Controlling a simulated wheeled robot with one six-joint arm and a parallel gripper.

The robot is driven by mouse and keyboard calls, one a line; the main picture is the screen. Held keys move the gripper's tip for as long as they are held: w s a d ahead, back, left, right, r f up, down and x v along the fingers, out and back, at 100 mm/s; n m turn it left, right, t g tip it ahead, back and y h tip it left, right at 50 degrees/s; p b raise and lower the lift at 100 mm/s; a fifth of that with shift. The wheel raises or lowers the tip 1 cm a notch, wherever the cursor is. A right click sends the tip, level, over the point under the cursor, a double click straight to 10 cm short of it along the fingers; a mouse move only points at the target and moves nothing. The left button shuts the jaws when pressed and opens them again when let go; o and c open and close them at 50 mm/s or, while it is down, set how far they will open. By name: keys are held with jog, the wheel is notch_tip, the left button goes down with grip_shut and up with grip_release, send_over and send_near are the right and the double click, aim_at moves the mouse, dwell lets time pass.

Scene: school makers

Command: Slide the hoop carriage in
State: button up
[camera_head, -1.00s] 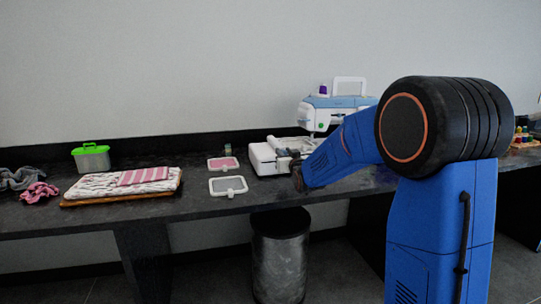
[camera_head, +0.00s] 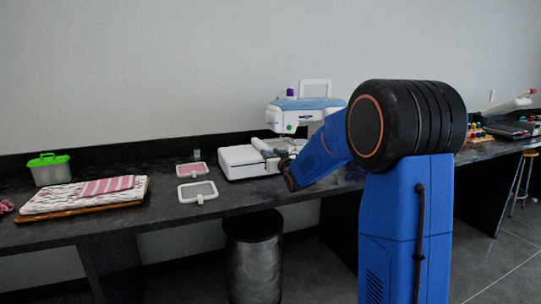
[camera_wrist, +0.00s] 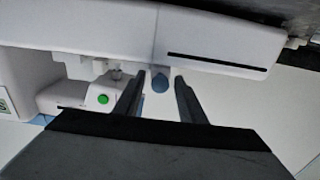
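The white and light blue embroidery machine (camera_head: 306,110) stands on the dark counter. Its white bed unit (camera_head: 240,163) extends to the left, with a pale part, likely the hoop carriage (camera_head: 272,148), beside it under the machine head. My gripper (camera_head: 287,172) is in front of this part and mostly hidden by my arm. In the wrist view my gripper (camera_wrist: 158,98) has its two fingers apart. A small blue-grey knob (camera_wrist: 160,83) shows between them; contact cannot be told. A white housing with a black slot (camera_wrist: 215,60) and a green button (camera_wrist: 103,99) are close by.
Two white hoop frames, one with pink cloth (camera_head: 192,169) and one with grey (camera_head: 198,191), lie left of the machine. A folded quilt on a board (camera_head: 75,200) and a green-lidded box (camera_head: 50,170) are farther left. A bin (camera_head: 253,255) stands below the counter.

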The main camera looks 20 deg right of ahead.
jog(key=shift+s, duration=0.15)
jog(key=s, duration=1.7)
jog(key=s+a+f+g, duration=0.3)
jog(key=s+f+g, duration=0.1)
jog(key=s, duration=0.9)
jog(key=s+a+f+g, duration=0.3)
jog(key=s+f+g, duration=0.1)
jog(key=s, duration=0.9)
jog(key=s+a+f+g, duration=0.3)
jog(key=s+f+g, duration=0.2)
jog(key=s, duration=0.9)
jog(key=shift+a+f, duration=0.4)
jog(key=shift+f, duration=0.15)
